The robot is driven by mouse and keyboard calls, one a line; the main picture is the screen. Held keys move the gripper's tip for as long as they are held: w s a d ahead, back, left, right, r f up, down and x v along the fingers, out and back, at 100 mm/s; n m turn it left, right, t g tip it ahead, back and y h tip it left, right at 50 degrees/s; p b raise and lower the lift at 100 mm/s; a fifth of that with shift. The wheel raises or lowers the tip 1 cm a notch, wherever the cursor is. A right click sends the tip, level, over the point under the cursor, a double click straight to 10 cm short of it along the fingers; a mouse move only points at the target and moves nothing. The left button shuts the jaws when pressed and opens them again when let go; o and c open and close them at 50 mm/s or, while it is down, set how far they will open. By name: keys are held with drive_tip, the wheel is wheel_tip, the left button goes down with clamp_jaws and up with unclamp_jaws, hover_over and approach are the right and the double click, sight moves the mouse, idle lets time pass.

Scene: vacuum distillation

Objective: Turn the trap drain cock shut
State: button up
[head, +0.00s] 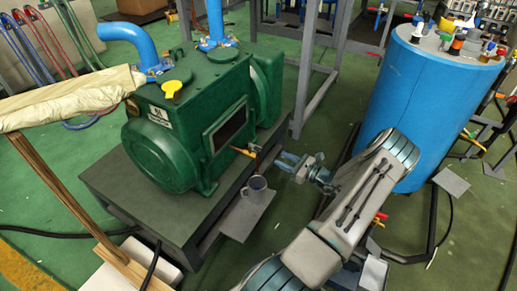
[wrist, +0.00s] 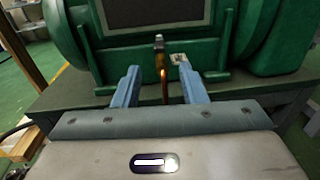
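A small brass cock (head: 243,151) with an orange lever juts from the front of the green pump (head: 165,150), below its dark window. It also shows in the wrist view (wrist: 160,50), with an orange-brown part hanging down from it. No label marks it as the trap drain cock. My gripper (head: 284,160) is to the right of the cock, pointing at the pump. In the wrist view its two blue fingers (wrist: 160,78) are wide apart, with the cock in line with the gap. Nothing is visibly gripped. I cannot tell whether either finger touches the cock.
A grey mug (head: 256,188) stands on a small plate below the cock. The pump sits on a dark bench (head: 125,193). A blue tank (head: 415,95) with bottles on top stands at right, with red and yellow handles (head: 380,216) low beside it. Cables cross the green floor.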

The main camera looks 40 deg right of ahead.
sight(259, 148)
drive_tip(key=b+x, duration=0.2)
drive_tip(key=x, duration=1)
drive_tip(key=shift+s, duration=0.1)
clamp_jaws()
